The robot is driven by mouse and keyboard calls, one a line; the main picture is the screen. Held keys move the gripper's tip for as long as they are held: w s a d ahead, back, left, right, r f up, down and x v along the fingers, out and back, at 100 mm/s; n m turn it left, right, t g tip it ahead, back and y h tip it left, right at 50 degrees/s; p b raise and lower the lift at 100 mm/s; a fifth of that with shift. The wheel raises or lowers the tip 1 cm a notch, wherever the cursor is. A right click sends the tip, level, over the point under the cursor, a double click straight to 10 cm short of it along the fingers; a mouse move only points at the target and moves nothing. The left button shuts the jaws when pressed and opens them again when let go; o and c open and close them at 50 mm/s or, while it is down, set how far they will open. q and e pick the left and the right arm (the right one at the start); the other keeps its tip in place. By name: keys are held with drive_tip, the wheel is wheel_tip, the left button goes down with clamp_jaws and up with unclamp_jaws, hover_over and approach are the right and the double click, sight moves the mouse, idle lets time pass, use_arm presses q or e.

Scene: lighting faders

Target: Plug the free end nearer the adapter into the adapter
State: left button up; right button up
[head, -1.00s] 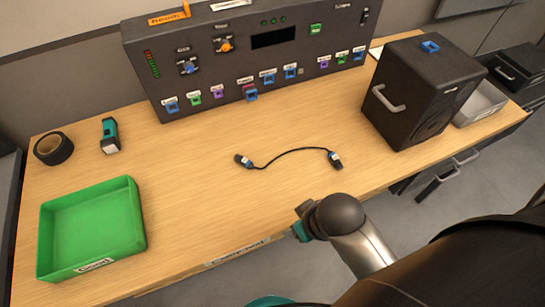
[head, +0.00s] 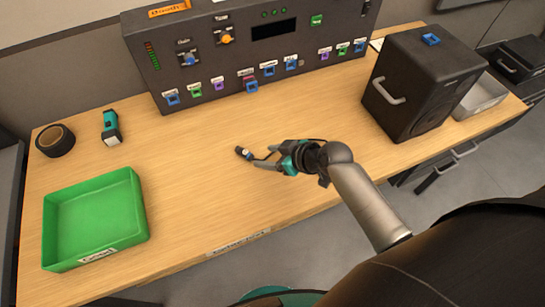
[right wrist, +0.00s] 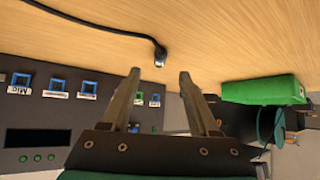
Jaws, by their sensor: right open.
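A black cable has a dark, blue-banded plug at its left end (head: 243,153), lying on the wooden table. My right gripper (head: 268,157) hangs over the cable, hiding most of it and its right end. The gripper is open, its fingers pointing at the left plug. In the right wrist view a plug (right wrist: 160,59) shows just beyond and between the parted fingertips (right wrist: 159,75), not gripped. A blue socket piece (head: 251,85) stands out from the middle of the panel's lower row; I cannot tell surely whether it is the adapter. My left gripper is not in view.
A dark control panel (head: 290,60) with labelled coloured sockets stands at the back. A black speaker (head: 410,85) with a blue socket (head: 431,39) on top is to the right. A green tray (head: 95,215), tape roll (head: 56,140) and flashlight (head: 111,128) are left. The table's front middle is clear.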

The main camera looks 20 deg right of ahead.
sight(251, 155)
drive_tip(key=b+x, duration=0.4)
drive_tip(key=x, duration=0.2)
drive_tip(key=shift+f, duration=0.15)
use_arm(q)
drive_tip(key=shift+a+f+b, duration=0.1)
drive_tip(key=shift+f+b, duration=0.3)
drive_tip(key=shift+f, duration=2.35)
use_arm(e)
drive_tip(key=shift+w+a+f, duration=0.3)
drive_tip(key=shift+w+f, duration=0.1)
drive_tip(key=shift+w, duration=0.05)
drive_tip(key=shift+c, duration=0.3)
clamp_jaws()
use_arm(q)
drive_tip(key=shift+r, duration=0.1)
